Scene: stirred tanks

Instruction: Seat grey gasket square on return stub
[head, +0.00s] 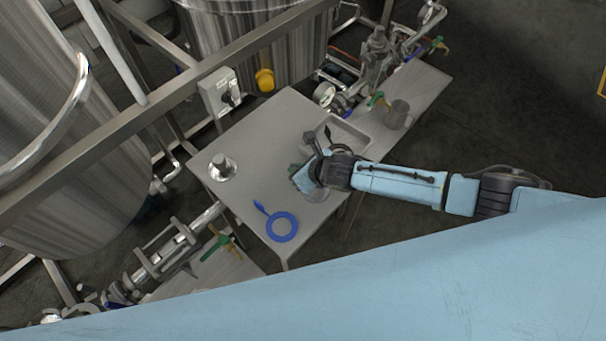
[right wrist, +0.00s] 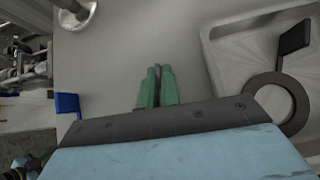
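The grey gasket (right wrist: 299,99) is a dark flat ring with a tab, lying at the shallow tray in the right wrist view. My left gripper is out of view.
A blue ring gasket (head: 282,226) lies at the table's front. The steel tray (head: 358,145) is right of centre, and a metal cup (head: 398,114) stands farther right. A frame rail (head: 150,115) and tanks border the back. The tabletop (head: 268,130) is clear between stub and tray.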

